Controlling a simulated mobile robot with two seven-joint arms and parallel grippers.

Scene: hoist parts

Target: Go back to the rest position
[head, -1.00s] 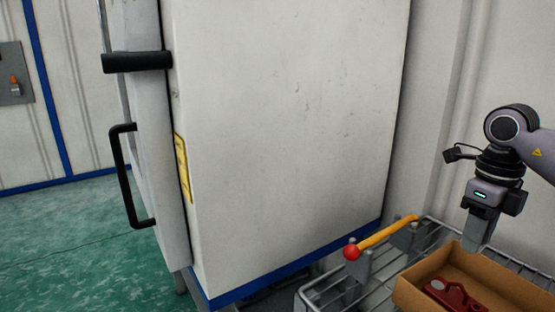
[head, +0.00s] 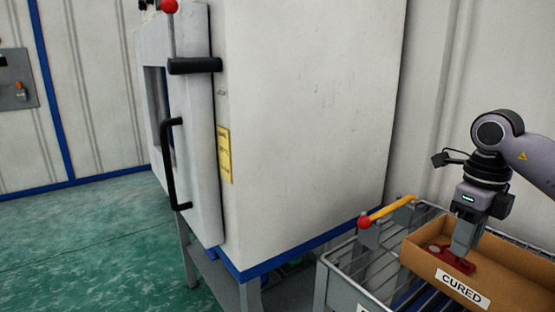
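My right gripper (head: 462,249) points down over the open cardboard box at the right. Its finger tips overlap the dark red part (head: 439,250) in the box, and I cannot tell whether they touch it. The fingers show edge-on, so I cannot tell whether they are open or shut. The cardboard box (head: 497,266) carries a "CURED" label on its front and sits on a wire-topped cart. My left gripper is not in view.
A large white oven-like cabinet (head: 305,110) with black handles (head: 172,165) stands in the middle. The grey wire cart (head: 345,290) has a yellow lever (head: 392,209) with a red knob. Green floor (head: 90,240) is clear at the left.

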